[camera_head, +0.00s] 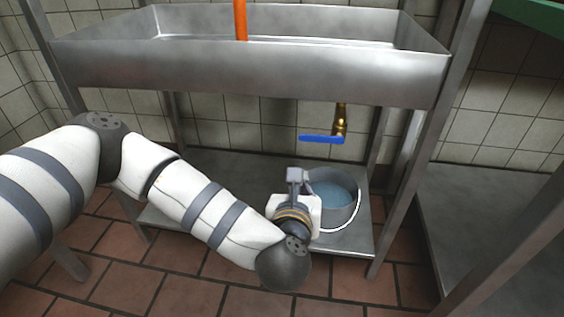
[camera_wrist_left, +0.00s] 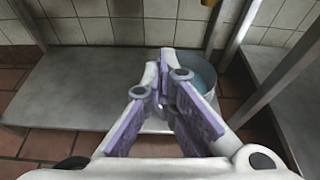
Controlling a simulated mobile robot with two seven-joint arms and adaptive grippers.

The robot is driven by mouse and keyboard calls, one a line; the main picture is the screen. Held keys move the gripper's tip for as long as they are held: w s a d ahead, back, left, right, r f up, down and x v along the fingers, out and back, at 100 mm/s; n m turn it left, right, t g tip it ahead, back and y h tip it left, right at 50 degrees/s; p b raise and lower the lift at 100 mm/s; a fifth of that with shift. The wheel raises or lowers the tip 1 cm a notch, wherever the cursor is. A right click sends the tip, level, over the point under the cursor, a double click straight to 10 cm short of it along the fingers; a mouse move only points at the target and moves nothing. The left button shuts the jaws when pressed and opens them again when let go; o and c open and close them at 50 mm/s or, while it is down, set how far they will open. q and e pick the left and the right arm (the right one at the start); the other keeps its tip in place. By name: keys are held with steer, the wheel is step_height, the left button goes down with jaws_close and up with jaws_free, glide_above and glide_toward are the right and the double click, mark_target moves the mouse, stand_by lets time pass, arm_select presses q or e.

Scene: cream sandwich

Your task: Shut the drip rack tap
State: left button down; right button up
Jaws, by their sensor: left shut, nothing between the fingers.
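The drip rack (camera_head: 270,72) is a steel basin on legs. Its brass tap (camera_head: 341,124) hangs under the basin at the right. The tap's blue lever handle (camera_head: 321,139) points left and lies level, across the pipe. In the left wrist view a bit of brass (camera_wrist_left: 209,3) shows at the top edge. My left gripper (camera_head: 294,172) is shut and empty, below and a little left of the handle, apart from it. It also shows in the left wrist view (camera_wrist_left: 163,72), with its fingertips together. My right gripper is not in view.
A grey bucket (camera_head: 338,208) of bluish water stands on the lower shelf (camera_head: 200,170) below the tap, just behind and right of my left gripper. Rack legs stand at both sides. An orange upright (camera_head: 240,20) stands in the basin. A steel surface (camera_head: 480,215) is at the right.

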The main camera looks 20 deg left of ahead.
mark_target(321, 137)
arm_select(q)
steer(key=f+b+x, duration=0.1)
steer(key=b+x, duration=0.3)
steer(key=x, duration=0.5)
step_height(321, 137, up, 5)
steer(key=shift+w+d+f+p, duration=0.1)
steer(key=shift+f+p, duration=0.1)
steer(key=shift+p, duration=0.15)
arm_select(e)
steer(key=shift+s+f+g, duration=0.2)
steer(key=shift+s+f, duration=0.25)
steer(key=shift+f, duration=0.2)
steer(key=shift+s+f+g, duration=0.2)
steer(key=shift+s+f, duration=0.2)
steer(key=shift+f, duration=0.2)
